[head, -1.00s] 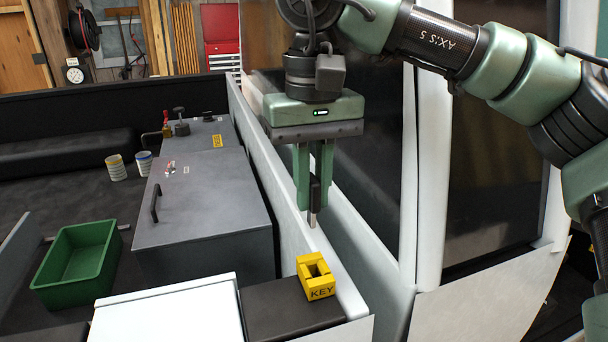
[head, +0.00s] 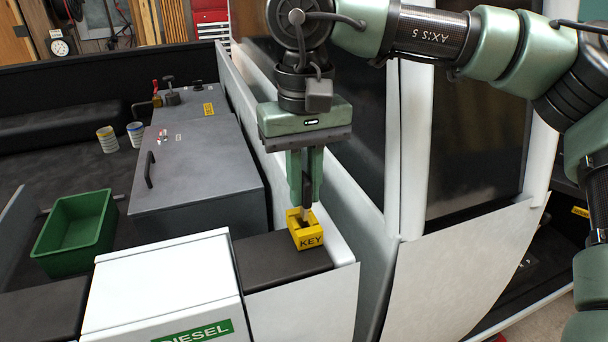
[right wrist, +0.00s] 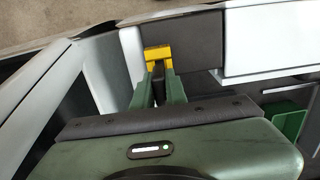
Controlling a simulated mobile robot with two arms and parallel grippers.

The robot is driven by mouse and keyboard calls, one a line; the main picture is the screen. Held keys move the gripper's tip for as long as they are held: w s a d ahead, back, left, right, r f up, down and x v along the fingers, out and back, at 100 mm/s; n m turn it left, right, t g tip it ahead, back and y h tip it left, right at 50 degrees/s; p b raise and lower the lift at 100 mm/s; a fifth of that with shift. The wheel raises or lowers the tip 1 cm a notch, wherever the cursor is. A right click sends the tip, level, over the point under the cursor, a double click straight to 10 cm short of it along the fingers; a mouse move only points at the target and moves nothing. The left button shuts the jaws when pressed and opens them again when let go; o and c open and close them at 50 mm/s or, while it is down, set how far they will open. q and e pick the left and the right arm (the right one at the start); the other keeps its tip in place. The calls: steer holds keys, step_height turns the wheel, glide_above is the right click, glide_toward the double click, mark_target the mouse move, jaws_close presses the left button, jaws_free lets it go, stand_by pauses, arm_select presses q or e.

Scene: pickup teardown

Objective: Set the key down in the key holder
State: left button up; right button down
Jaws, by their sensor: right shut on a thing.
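The yellow key holder (head: 306,230), marked KEY, sits on the dark ledge beside the white panel in the head view. My right gripper (head: 304,200) points down directly over it, shut on the dark key (head: 306,190). The key's lower end is at the holder's opening; I cannot tell how far it is inside. In the right wrist view the holder (right wrist: 159,53) shows just beyond the fingertips (right wrist: 160,78), which partly cover it. My left gripper is not in view.
A white box marked DIESEL (head: 160,285) stands left of the holder. Behind it are a grey chest (head: 195,170) and a green bin (head: 75,232). A tall white pillar (head: 407,150) and dark window panels stand right of the gripper.

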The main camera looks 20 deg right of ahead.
mark_target(304, 202)
steer(key=shift+f, duration=0.5)
steer(key=shift+w+f+b, duration=0.15)
steer(key=shift+f+b, duration=0.15)
steer(key=shift+b, duration=0.1)
steer(key=shift+f+b, duration=0.35)
steer(key=shift+f, duration=0.1)
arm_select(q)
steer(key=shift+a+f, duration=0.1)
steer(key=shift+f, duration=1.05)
arm_select(e)
steer(key=shift+f, duration=0.25)
steer(key=c, duration=1.4)
jaws_free()
steer(key=shift+o, duration=0.2)
steer(key=shift+r, duration=0.1)
